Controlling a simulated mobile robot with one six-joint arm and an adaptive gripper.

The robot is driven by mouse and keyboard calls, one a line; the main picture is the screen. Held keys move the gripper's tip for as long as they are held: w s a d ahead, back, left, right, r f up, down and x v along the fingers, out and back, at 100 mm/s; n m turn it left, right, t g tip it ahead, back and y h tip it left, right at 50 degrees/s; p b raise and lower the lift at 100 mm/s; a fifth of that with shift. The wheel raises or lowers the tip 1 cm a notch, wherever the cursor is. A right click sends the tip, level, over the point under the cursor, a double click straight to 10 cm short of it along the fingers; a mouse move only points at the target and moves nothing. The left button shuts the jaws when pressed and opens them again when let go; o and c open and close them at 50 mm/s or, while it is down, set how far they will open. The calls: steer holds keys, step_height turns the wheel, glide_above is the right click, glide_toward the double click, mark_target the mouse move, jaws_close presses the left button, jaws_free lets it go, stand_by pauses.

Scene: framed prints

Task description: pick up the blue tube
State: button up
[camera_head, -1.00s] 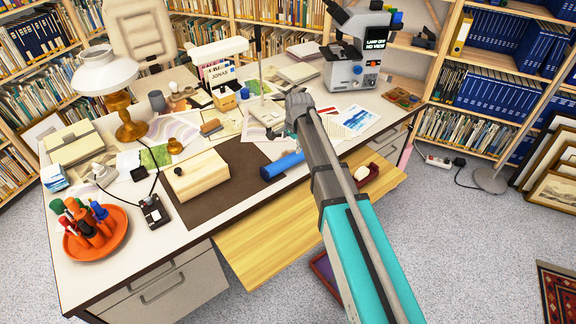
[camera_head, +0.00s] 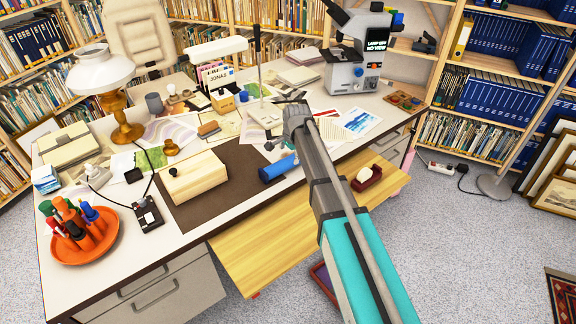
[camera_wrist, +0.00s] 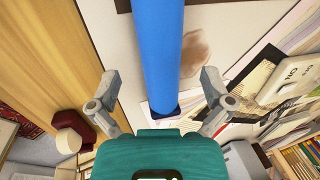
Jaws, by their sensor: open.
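The blue tube (camera_head: 280,167) lies on the desk, across the front right edge of the brown desk mat (camera_head: 230,190). In the wrist view the blue tube (camera_wrist: 159,50) runs from the top edge down the middle to a dark end cap. My gripper (camera_wrist: 160,95) is open and empty, with a finger on each side of the tube's line and the capped end between them. In the head view my gripper (camera_head: 284,140) is just behind and right of the tube, and my arm hides part of the desk there. I cannot tell the exact gap to the tube.
A wooden box (camera_head: 196,178) sits left of the tube. A microscope (camera_head: 352,60) stands at back right.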

mark_target(288, 159)
steer(key=shift+f, duration=0.1)
steer(key=shift+w+a+f+b, duration=0.1)
steer(key=shift+w+f+b, duration=0.1)
steer(key=shift+f+b, duration=0.65)
steer(key=shift+w+a+f+b, duration=0.1)
steer(key=shift+w+f+b, duration=0.05)
steer(key=shift+f+b, duration=0.7)
steer(key=shift+w+f+b, duration=0.2)
steer(key=shift+f+b, duration=0.55)
steer(key=shift+b, duration=0.1)
steer(key=c, duration=1.3)
